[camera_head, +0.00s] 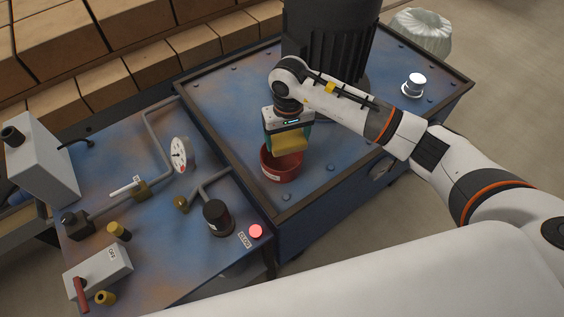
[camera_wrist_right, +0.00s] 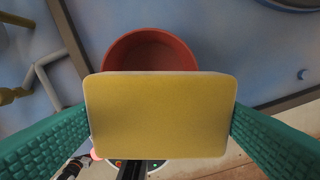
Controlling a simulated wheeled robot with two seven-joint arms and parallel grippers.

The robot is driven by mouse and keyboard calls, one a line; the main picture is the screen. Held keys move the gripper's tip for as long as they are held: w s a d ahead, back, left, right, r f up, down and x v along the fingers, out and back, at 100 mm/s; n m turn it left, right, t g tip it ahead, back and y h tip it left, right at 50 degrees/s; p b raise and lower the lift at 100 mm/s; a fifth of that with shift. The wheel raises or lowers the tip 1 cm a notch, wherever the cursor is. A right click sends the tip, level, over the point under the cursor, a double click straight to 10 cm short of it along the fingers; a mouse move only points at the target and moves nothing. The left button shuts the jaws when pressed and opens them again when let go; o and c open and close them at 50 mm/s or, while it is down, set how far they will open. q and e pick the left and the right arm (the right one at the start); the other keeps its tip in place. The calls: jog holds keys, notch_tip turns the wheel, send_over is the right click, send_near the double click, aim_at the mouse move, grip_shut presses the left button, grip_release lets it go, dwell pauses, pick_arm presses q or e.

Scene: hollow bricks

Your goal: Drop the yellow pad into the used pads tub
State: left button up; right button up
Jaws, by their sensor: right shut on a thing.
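The yellow pad (camera_head: 290,141) is held in my right gripper (camera_head: 287,134), above the red tub. In the right wrist view the yellow pad (camera_wrist_right: 160,115) sits between the two green fingers, which press on its left and right edges. The red tub (camera_head: 282,169) stands on the blue machine top, and a pale label shows on its side. In the right wrist view the red tub (camera_wrist_right: 150,52) shows behind the pad, which hides part of its opening. The visible inside of the tub looks empty. My left gripper is not in view.
A dark ribbed cylinder (camera_head: 328,45) stands behind my right arm. A silver-topped knob (camera_head: 414,84) is at the right. A lower panel at left holds a gauge (camera_head: 181,155), pipes, a black cap (camera_head: 217,217) and a lit red button (camera_head: 256,231). A raised rim (camera_head: 222,167) edges the machine top.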

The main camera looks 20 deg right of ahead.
jog(key=shift+f, duration=0.1)
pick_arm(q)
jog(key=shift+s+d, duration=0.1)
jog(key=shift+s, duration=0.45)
pick_arm(e)
jog(key=o, duration=1)
jog(key=shift+c, duration=0.2)
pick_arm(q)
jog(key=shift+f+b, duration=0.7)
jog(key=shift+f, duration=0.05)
pick_arm(e)
notch_tip(320, 180, up, 12)
